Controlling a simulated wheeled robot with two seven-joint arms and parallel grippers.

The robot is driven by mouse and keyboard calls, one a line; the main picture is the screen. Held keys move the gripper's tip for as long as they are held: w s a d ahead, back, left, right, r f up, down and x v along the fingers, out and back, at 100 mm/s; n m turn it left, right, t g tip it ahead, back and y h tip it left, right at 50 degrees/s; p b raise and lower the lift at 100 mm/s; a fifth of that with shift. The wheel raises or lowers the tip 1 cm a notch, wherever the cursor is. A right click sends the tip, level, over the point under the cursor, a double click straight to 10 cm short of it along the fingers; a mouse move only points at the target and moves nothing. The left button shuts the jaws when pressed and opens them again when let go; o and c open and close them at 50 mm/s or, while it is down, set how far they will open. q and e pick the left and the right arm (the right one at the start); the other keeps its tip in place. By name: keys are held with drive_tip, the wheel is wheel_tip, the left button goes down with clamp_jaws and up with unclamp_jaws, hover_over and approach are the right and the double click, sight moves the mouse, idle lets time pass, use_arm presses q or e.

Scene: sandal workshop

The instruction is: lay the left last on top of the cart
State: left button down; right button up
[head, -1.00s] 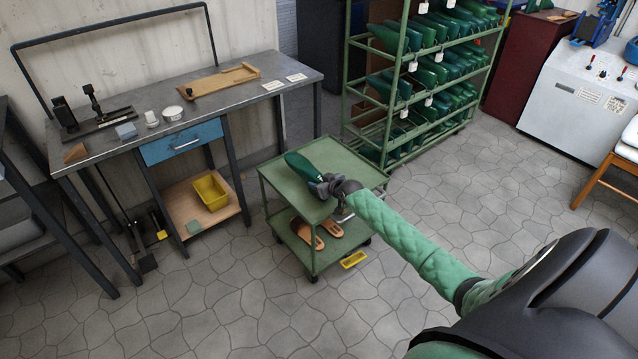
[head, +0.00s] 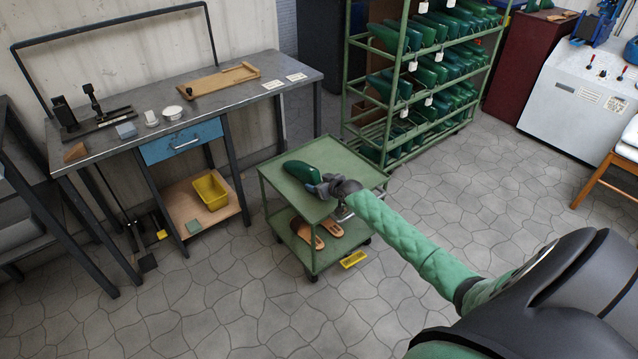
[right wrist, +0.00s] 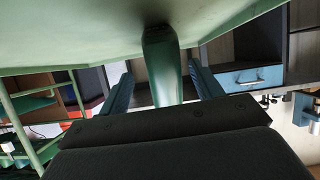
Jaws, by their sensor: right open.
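The dark green left last (head: 300,171) lies flat on the green top of the cart (head: 346,162), near its middle. My right gripper (head: 317,186) is at the near right end of the last. In the right wrist view the last (right wrist: 162,65) stands between two blue fingers, with a gap on both sides, so the gripper is open around it. The cart top (right wrist: 70,30) fills the upper part of that view. My left gripper is not in view.
Sandals (head: 307,233) lie on the cart's lower shelf. A green rack (head: 354,80) with several green lasts stands behind the cart. A workbench (head: 215,112) with a blue drawer stands to the left. The floor in front is mostly clear, with a yellow item (head: 353,259) beside the cart.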

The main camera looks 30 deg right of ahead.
drive_tip(key=v, duration=0.7)
drive_tip(key=shift+s+r, duration=0.25)
drive_tip(key=shift+s, duration=0.1)
drive_tip(key=shift+f, duration=0.1)
